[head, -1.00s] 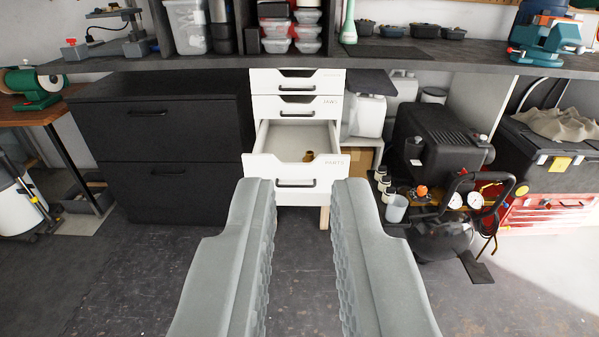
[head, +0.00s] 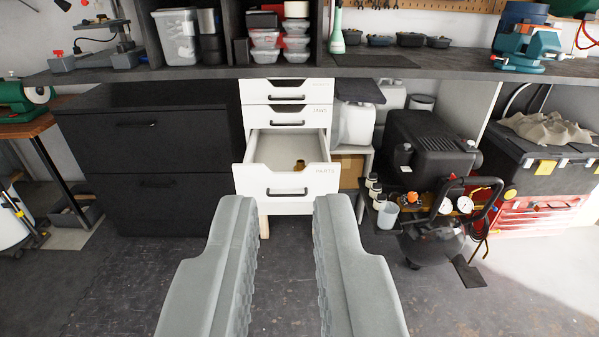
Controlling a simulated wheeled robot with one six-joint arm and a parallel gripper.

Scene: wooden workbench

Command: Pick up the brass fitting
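The brass fitting (head: 299,166) is small and gold-coloured. It lies inside the open white drawer marked PARTS (head: 252,180), toward the right side behind the front panel, which may hide its lower part. My gripper (head: 284,203) is open and empty. Its two grey fingers stand wide apart in the lower middle of the view, in front of and below the drawer. The fitting shows above the gap between the fingertips, clear of them.
Two shut white drawers (head: 288,116) sit above the open one, under the dark bench top (head: 400,70). A black cabinet (head: 145,160) stands left. A black compressor (head: 430,150) with gauges stands right. Floor in front is clear.

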